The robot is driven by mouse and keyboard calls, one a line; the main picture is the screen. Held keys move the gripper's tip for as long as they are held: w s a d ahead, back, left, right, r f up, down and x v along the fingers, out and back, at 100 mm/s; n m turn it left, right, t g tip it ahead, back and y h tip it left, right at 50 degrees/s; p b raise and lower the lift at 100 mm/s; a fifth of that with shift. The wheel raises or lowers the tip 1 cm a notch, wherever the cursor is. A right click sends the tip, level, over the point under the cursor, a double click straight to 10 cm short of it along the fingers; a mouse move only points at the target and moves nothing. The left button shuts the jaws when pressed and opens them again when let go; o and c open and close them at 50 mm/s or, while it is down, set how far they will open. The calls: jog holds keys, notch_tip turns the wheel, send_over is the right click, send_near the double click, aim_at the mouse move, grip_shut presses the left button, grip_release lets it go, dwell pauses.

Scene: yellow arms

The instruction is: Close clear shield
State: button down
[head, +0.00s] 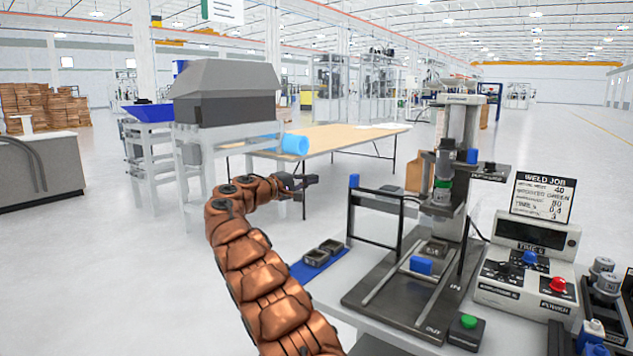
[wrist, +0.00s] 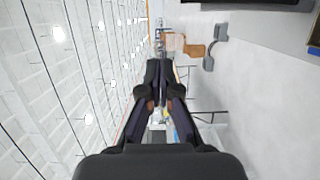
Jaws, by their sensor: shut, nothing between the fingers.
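The clear shield (head: 375,241) appears as a see-through panel in a thin black frame. It stands swung out at the left of the weld press, with a small blue handle (head: 354,181) on its outer left post. My gripper (head: 312,181) is a little left of that post, at about handle height in the picture, and looks apart from it. Its fingers are together and empty. In the wrist view my gripper (wrist: 160,66) shows its dark fingers close together; I cannot make out the shield there.
The weld press (head: 440,275) stands on a white bench with a blue block on its base. Control box (head: 527,265) and green button (head: 469,321) are at right. Small grey bins (head: 323,252) lie on a blue mat left of the press. A wooden table (head: 335,137) stands behind.

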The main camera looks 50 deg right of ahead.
jog(key=s+d, duration=0.5)
jog(key=d, duration=0.3)
jog(key=shift+s+d+p, duration=0.15)
jog(key=shift+s+p, duration=0.15)
dwell(0.7)
jog(key=shift+s+f, duration=0.1)
jog(key=shift+s, duration=0.05)
dwell(0.4)
